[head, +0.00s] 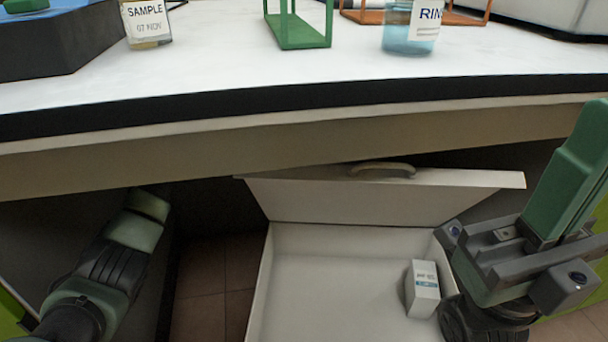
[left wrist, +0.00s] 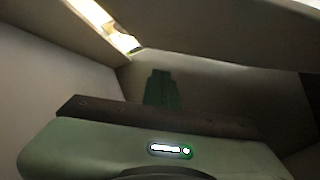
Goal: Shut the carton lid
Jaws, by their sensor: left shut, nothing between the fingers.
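The white carton (head: 258,300) stands open below the counter edge in the head view. Its lid (head: 330,200) is raised and tilted back, with a tan handle (head: 382,168) along its upper edge. A small white box (head: 423,288) lies inside the carton at the right. In the left wrist view my left gripper (left wrist: 162,88) is shut and empty, near pale surfaces. My right gripper (head: 575,165) is right of the carton, pointing up; its finger opening cannot be made out.
The white counter (head: 200,75) overhangs above the lid, its dark front edge crossing the view. On it stand a sample jar (head: 147,22), a green rack (head: 303,36), a blue rinse bottle (head: 408,40) and an orange rack (head: 470,15). Tiled floor (head: 205,290) shows left of the carton.

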